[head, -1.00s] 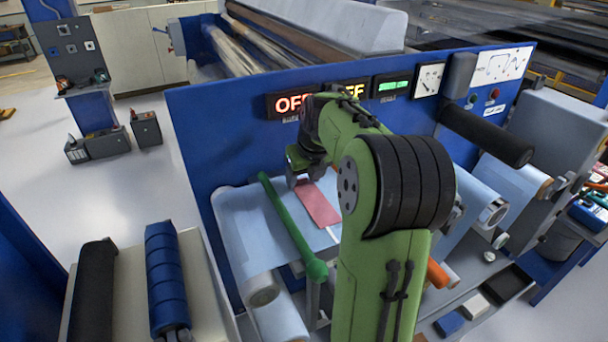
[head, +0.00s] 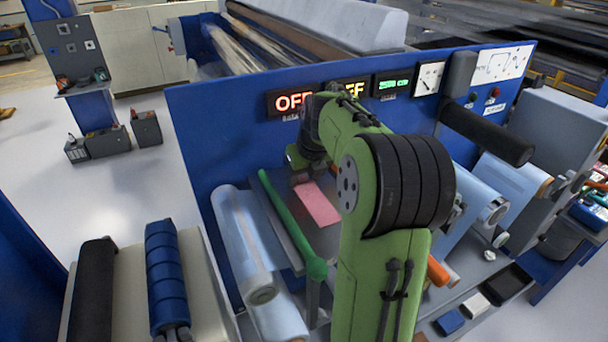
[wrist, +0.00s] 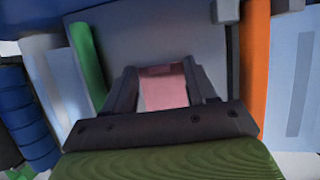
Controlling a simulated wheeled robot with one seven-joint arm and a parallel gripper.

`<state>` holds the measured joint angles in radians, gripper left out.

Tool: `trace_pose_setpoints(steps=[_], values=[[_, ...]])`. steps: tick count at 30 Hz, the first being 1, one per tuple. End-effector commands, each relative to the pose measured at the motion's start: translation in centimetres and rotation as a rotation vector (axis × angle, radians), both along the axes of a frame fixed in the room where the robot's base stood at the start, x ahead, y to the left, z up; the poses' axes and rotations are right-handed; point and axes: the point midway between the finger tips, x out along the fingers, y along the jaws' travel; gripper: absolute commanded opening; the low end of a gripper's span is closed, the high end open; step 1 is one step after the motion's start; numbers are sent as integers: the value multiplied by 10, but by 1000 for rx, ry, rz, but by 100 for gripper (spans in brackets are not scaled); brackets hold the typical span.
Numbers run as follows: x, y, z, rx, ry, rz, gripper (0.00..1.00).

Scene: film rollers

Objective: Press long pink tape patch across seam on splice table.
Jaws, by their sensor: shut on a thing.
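The long pink tape patch (head: 319,205) stretches out from under my gripper (head: 300,180) over the grey splice table (head: 257,195) in the head view. In the wrist view the patch (wrist: 165,92) lies between the two fingers of my gripper (wrist: 163,88), which is shut on it. I cannot tell whether the patch touches the table. The table top is bare grey around the patch, with no light blue film or seam visible on it. My arm hides the table's right part in the head view.
A green bar (head: 290,225) runs along the table's left side, and an orange bar (wrist: 254,60) stands at the right in the wrist view. Light blue film is on the left roller (head: 245,245) and right roller (head: 490,200). A blue panel (head: 225,140) rises behind.

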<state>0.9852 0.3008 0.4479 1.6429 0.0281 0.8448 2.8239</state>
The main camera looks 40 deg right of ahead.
Motion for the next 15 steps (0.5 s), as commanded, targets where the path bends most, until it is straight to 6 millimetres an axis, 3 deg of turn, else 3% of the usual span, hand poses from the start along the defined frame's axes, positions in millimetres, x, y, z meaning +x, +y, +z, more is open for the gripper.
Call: trace_pose_setpoints(steps=[9,10,15], values=[[-1,0,-2,5,6,0,29],[-1,1,-3,5,6,0,61],[-1,1,-3,6,6,3,86]])
